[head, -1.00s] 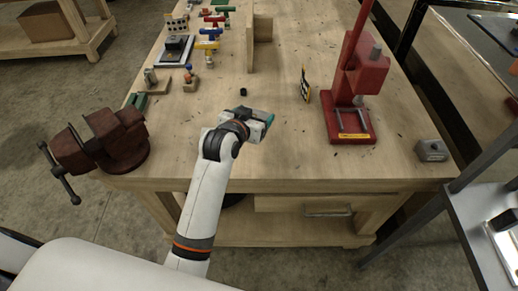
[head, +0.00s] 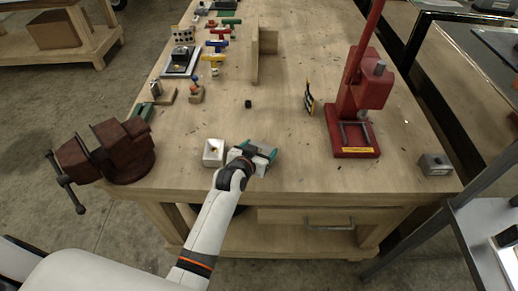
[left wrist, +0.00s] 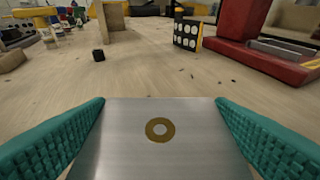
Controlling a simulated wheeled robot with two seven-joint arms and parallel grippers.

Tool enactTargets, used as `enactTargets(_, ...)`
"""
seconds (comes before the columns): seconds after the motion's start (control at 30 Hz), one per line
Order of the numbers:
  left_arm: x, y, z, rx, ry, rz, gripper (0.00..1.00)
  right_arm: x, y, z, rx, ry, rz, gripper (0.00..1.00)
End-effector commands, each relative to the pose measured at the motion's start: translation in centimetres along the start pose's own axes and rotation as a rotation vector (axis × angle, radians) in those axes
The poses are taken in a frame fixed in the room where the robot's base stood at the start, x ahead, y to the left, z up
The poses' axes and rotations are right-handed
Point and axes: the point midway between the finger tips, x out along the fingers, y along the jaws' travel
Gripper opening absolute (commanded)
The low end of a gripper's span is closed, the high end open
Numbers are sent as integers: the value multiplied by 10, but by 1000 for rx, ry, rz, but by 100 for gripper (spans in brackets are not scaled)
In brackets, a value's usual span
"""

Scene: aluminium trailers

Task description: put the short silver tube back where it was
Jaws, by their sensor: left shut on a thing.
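My left gripper (head: 256,151) is low over the front of the wooden bench. In the left wrist view its two teal finger pads stand on either side of a flat silver metal piece (left wrist: 125,143) with a brass ring in its face. The gripper is shut on this piece; I cannot tell whether it is the short silver tube. A pale metal block (head: 213,152) with a hole sits just left of the gripper. A small silver cylinder (head: 156,88) stands on a wooden base at the bench's left side. My right gripper is not in view.
A red vise (head: 122,150) is at the front left corner and a red press (head: 356,110) at the right. A small black cylinder (head: 248,104) and a black-and-yellow card (head: 309,98) stand beyond the gripper. The bench middle is mostly clear.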

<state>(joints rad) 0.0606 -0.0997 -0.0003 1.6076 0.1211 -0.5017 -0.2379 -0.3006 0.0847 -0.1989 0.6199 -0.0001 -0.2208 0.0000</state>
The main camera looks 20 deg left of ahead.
Motion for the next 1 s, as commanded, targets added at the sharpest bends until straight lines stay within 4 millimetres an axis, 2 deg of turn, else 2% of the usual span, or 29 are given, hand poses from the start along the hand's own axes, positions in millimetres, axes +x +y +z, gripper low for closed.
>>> enactTargets(0.17, 2, 0, -3, 1, -2, 0, 50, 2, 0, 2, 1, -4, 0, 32)
enactTargets(0.2, 1, 0, -2, 1, -1, 0, 83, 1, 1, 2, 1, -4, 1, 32)
enactTargets(0.3, 1, 0, -2, 0, 0, 0, 98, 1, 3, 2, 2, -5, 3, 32)
enactTargets(0.67, -2, 0, 1, 0, 0, 0, 98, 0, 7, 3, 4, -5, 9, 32)
enactTargets(0.77, -12, 0, 0, 1, -1, 0, 98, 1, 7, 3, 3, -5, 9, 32)
enactTargets(1.0, -60, 0, -1, 1, -1, -1, 98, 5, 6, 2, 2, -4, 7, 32)
